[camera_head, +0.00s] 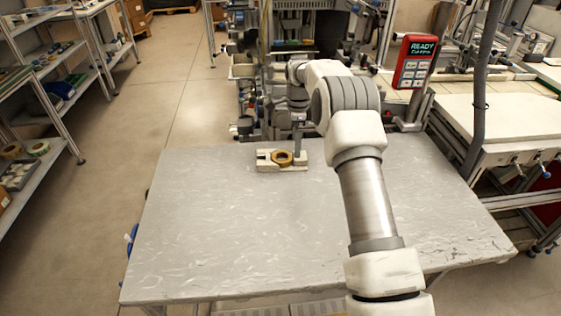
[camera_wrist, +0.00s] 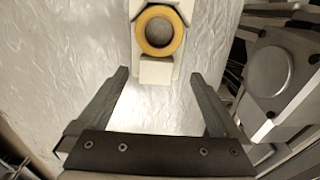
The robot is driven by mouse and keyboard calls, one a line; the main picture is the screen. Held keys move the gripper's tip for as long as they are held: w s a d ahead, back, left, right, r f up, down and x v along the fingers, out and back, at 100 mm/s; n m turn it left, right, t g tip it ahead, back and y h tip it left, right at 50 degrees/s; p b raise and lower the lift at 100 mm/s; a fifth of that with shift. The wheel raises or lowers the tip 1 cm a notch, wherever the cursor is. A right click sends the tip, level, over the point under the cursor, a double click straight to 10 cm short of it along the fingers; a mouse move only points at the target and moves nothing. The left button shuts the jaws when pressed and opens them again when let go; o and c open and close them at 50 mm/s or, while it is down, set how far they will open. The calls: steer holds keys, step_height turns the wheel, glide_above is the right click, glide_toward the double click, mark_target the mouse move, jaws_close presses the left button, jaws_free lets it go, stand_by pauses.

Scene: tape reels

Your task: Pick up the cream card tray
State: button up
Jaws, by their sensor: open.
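The cream card tray (camera_head: 265,167) lies on the grey worktable (camera_head: 220,230) near its far edge, with a yellow-brown tape reel (camera_head: 282,157) resting on it. In the wrist view the tray (camera_wrist: 156,71) is at the top middle, with the reel (camera_wrist: 142,33) on it. My gripper (camera_wrist: 160,75) is open, its two fingers spread on either side of the tray's near end, with a gap at each side. I cannot tell the height of the fingers over the table. In the head view my gripper (camera_head: 298,150) is just behind the right part of the tray, its fingertips partly hidden.
A machine bench stands beyond the table's far edge, with a red handheld panel (camera_head: 413,62) reading READY at the right. Shelves (camera_head: 40,140) with reels and boxes stand at the left. The rest of the tabletop is bare.

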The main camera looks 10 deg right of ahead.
steer(key=f, duration=0.5)
steer(key=shift+s+d+f, duration=0.1)
steer(key=shift+s+d, duration=0.15)
steer(key=shift+c, duration=0.3)
jaws_close()
